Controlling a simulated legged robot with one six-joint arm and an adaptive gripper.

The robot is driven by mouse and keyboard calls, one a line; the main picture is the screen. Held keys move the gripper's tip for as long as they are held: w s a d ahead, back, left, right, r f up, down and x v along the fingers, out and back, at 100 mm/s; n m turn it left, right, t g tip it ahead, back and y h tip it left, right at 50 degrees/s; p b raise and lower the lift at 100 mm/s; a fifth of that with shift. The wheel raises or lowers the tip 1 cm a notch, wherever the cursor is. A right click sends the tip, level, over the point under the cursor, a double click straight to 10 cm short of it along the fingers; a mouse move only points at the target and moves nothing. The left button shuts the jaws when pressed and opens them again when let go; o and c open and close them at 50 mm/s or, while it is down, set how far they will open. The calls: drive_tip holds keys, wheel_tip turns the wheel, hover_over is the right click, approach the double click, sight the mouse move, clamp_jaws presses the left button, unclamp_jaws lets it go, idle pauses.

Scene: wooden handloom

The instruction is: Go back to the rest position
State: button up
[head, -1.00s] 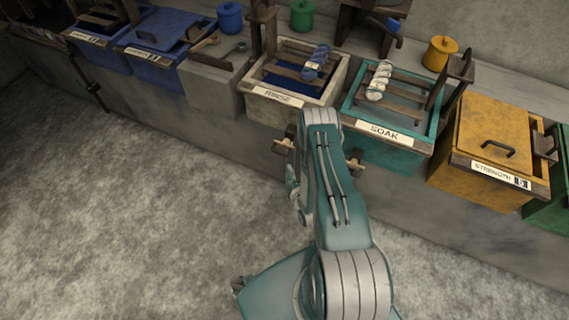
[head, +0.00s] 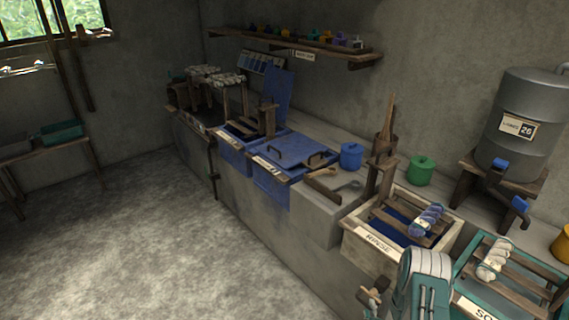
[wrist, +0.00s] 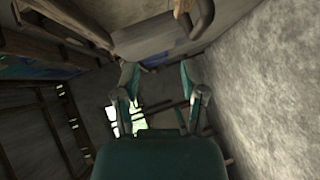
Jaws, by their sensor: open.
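My gripper (wrist: 158,82) shows in the wrist view with its two teal fingers spread apart and nothing seen between them. In the head view only part of my arm (head: 425,280) shows at the bottom right, in front of the rinse and soak tubs; I cannot make out the fingers there.
The rinse tub (head: 372,250) holds a blue-and-white skein (head: 427,219) on its rack. The soak tub (head: 470,304) holds a pale skein (head: 494,258). Lidded blue vats (head: 284,158) stand farther left along the ledge. The floor (head: 165,240) is clear.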

drive_tip(key=w+r+m+g, duration=0.15)
drive_tip(key=w+r, duration=0.25)
drive_tip(key=r, duration=0.5)
drive_tip(key=w+r+m+g, duration=0.15)
drive_tip(key=w+r, duration=0.25)
drive_tip(key=r, duration=0.4)
drive_tip(key=s+a+r+m+g, duration=0.1)
drive_tip(key=s+a+r+m, duration=0.15)
drive_tip(key=r, duration=0.55)
drive_tip(key=s+a+r+m+g, duration=0.1)
drive_tip(key=s+a+r, duration=0.15)
drive_tip(key=r, duration=0.55)
drive_tip(key=s+a+r+m+g, duration=0.2)
drive_tip(key=s+a+r+m, duration=0.25)
drive_tip(key=s+r, duration=0.7)
drive_tip(key=s+a+r+m+g, duration=0.1)
drive_tip(key=s+a, duration=0.1)
drive_tip(key=s, duration=0.7)
drive_tip(key=s+a+r+m+g+y, duration=0.1)
drive_tip(key=s+a+r+m, duration=0.1)
drive_tip(key=s, duration=0.6)
drive_tip(key=shift+s+a+r+g, duration=0.2)
drive_tip(key=shift+s+a+g, duration=0.15)
drive_tip(key=shift+a+g, duration=0.1)
